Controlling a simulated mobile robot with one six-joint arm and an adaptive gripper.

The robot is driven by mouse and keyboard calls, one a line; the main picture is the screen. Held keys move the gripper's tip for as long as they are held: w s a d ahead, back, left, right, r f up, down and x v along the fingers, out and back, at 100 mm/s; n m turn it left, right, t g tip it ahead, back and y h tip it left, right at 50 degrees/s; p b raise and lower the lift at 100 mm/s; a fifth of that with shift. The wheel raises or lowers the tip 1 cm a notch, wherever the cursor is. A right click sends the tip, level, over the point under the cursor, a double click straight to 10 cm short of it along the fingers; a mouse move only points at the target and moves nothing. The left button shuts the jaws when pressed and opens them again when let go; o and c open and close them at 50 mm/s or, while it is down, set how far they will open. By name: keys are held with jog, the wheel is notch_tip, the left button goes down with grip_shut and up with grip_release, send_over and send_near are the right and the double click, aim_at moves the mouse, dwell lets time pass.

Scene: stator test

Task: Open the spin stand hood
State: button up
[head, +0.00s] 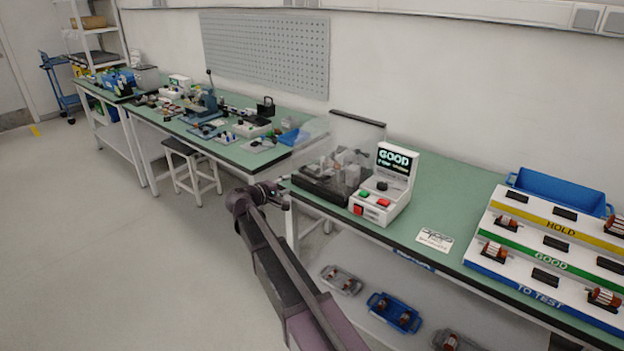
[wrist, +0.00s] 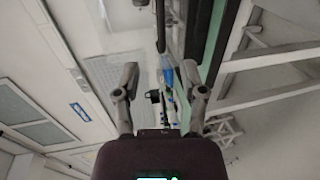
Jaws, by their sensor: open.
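The spin stand (head: 325,187) has a dark base and stands on the green bench, left of its control box. Its clear hood (head: 345,150) is see-through, with a dark strip along the top at the back; grey parts show through it. How far the hood is shut is hard to tell. My gripper (head: 277,188) is at the bench's front edge, left of the stand and apart from the hood. In the wrist view my gripper (wrist: 161,97) has its two fingers spread with nothing between them. The hood is not clearly seen there.
The control box (head: 383,190) shows GOOD and has red and green buttons. A labelled rack (head: 547,247) and blue bin (head: 560,190) stand at the right. Another bench (head: 232,143) with tools and a stool (head: 190,160) are at the left.

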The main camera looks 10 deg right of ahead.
aim_at(313, 176)
jog(key=shift+w+d, duration=0.1)
jog(key=b+x, duration=0.3)
jog(key=x, duration=1)
jog(key=shift+w+d+f, duration=0.1)
jog(key=shift+w+d, duration=0.1)
jog(key=shift+d, duration=0.05)
grip_shut()
